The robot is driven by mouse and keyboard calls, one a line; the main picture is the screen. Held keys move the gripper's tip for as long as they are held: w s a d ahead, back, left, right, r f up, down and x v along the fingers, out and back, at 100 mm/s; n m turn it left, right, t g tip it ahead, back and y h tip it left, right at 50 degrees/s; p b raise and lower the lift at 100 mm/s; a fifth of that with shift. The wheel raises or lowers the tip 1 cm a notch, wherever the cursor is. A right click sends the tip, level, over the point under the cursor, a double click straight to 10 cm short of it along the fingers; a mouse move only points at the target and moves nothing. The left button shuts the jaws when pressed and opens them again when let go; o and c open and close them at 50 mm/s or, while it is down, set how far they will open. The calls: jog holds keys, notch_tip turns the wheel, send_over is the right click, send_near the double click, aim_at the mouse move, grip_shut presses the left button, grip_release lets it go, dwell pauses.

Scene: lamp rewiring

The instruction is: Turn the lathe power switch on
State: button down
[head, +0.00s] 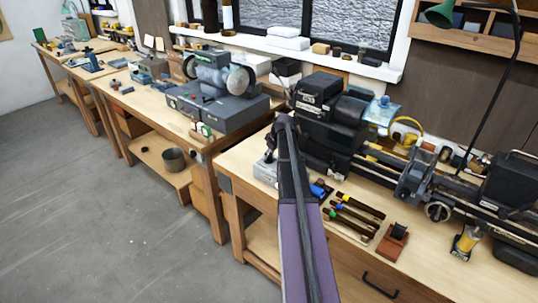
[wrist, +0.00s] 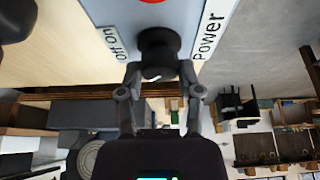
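The power switch is a round black knob (wrist: 158,48) on a light grey-blue panel (wrist: 108,12), between an "off on" label and a "Power" label. My gripper (wrist: 159,72) is at the knob, with one finger on each side, and its fingertips appear to touch the knob's sides. The knob's pointing direction is hard to read. In the head view the small grey switch box (head: 265,172) sits at the left end of the lathe bench, beside the black lathe (head: 325,110). My arm covers part of the box, and the knob is hard to make out there.
A red round part (wrist: 151,1) is cut off at the wrist view's top edge. Several coloured-handled tools (head: 352,212) and a reddish block (head: 392,242) lie on the bench right of my arm. A bench grinder (head: 217,75) stands on the neighbouring bench. The floor at left is clear.

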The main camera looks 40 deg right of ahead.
jog(key=shift+m, duration=0.4)
jog(key=m+h, duration=0.1)
jog(key=m, duration=0.2)
jog(key=shift+a+h, duration=0.1)
jog(key=shift+h, duration=0.2)
jog(key=m+h, duration=0.1)
jog(key=m, duration=0.4)
jog(key=shift+g+h, duration=0.3)
jog(key=shift+h, duration=0.1)
jog(key=m+g+h, duration=0.1)
jog(key=m, duration=0.3)
jog(key=shift+m, duration=0.4)
jog(key=shift+a+m+g+h, duration=0.15)
jog(key=shift+m+g, duration=0.25)
jog(key=shift+m, duration=0.7)
jog(key=shift+d+m+g+h, duration=0.1)
jog(key=shift+m+g+h, duration=0.25)
jog(key=shift+m, duration=0.75)
jog(key=shift+c, duration=1.3)
grip_release()
jog(key=shift+w, duration=0.1)
